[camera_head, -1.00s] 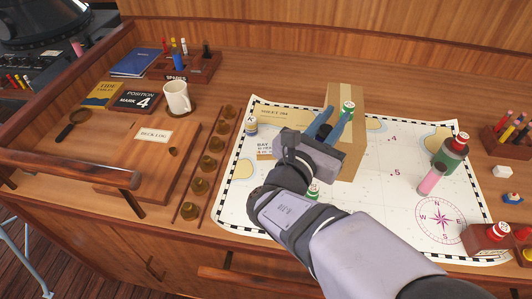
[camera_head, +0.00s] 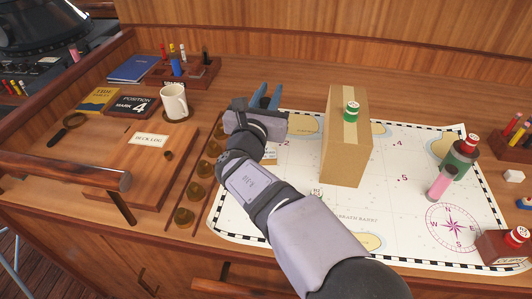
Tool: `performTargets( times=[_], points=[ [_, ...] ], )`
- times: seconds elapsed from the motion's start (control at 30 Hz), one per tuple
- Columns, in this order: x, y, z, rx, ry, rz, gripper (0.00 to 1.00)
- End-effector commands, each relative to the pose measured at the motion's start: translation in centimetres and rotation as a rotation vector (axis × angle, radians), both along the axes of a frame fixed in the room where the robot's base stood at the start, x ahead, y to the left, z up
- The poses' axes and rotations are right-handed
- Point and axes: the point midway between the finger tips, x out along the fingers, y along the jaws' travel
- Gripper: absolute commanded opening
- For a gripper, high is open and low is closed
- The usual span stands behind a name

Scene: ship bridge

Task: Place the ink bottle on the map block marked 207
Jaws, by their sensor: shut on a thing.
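The chart lies flat on the wooden desk and has several printed blocks with tan land patches. A white printed label (camera_head: 269,156) shows beside my arm. I cannot read a 207 on any block. My arm covers much of the chart's left part.
A red-capped bottle (camera_head: 463,155) and a pink cylinder (camera_head: 441,183) stand at right. A mug (camera_head: 174,102) and deck log (camera_head: 145,153) are at left.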

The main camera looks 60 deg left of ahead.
Motion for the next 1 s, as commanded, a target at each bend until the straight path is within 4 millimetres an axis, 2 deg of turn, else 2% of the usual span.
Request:
performTargets(
  times=[0.27,0.53,0.67,1.0],
  points=[
    [0.0,0.0,-1.1,0.000,-0.001,-0.001,0.00],
    [0.0,0.0,-5.0,-0.004,0.000,-0.001,0.00],
    [0.0,0.0,-6.3,0.001,-0.001,-0.001,0.00],
    [0.0,0.0,-7.5,0.001,-0.001,-0.001,0.00]
  ],
)
